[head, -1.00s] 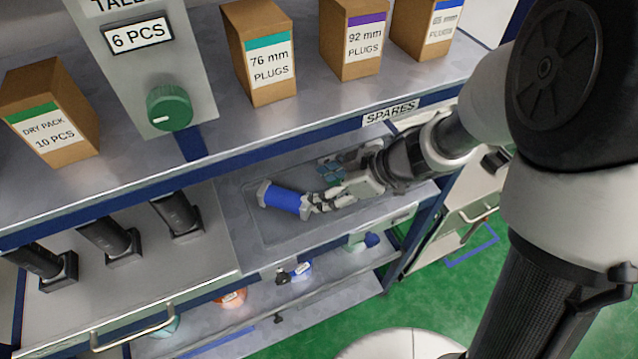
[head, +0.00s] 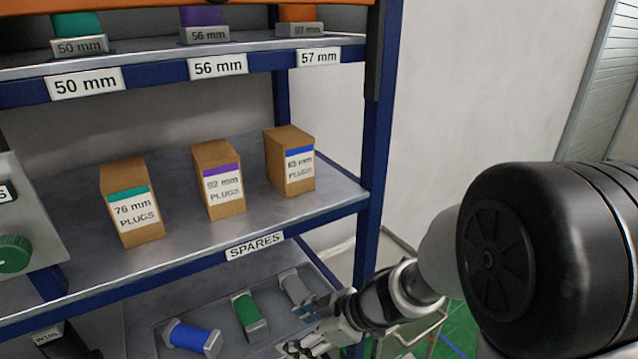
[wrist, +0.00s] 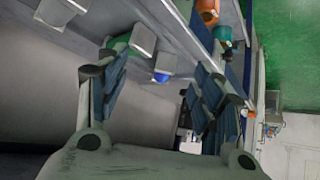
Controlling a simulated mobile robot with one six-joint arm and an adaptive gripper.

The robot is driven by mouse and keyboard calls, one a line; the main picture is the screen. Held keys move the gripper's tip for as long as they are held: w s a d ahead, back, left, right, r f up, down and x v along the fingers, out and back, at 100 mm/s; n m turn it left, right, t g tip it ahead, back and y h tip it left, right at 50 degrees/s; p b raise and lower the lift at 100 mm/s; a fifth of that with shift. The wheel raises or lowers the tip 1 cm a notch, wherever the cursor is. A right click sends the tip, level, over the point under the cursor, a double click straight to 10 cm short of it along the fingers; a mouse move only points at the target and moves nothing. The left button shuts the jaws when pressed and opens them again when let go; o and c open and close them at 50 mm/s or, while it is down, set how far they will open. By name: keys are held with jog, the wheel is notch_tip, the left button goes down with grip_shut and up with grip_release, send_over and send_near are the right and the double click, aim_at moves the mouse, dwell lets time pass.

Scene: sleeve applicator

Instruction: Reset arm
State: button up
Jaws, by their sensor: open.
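My gripper (head: 322,328) is at the lower middle of the head view, in front of the shelf rack and near the right end of the tray below the SPARES label. Its fingers are apart with nothing between them; the wrist view (wrist: 160,100) also shows the two blue-padded fingers spread. My arm comes in from the right of the head view.
Boxes marked 76 mm (head: 132,203), 92 mm (head: 218,180) and 65 mm (head: 290,162) stand on the shelf above the tray. A blue upright post (head: 372,170) bounds the rack near my arm.

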jog(key=w+d+r+m+t+h, duration=0.2)
jog(key=w+d+r+t, duration=0.15)
jog(key=w+r, duration=0.2)
jog(key=s+d+r+m+t+h+b, duration=0.1)
jog(key=d+r+m+t+h, duration=0.2)
jog(key=d, duration=0.4)
jog(key=s+d+r+m+t+h+b, duration=0.1)
jog(key=d+r+m+h, duration=0.3)
jog(key=d+r, duration=0.15)
jog(key=s+d+f+m+g+h+b, duration=0.1)
jog(key=s+d+m+g, duration=0.15)
jog(key=s, duration=0.45)
jog(key=s+d+f+m+g+h, duration=0.1)
jog(key=s+d+m, duration=0.15)
jog(key=s, duration=0.55)
jog(key=s+a+f+g+y, duration=0.2)
jog(key=s+a, duration=0.3)
jog(key=s, duration=0.2)
jog(key=shift+s+m+y, duration=0.3)
jog(key=shift+s+m, duration=0.05)
jog(key=shift+m, duration=0.05)
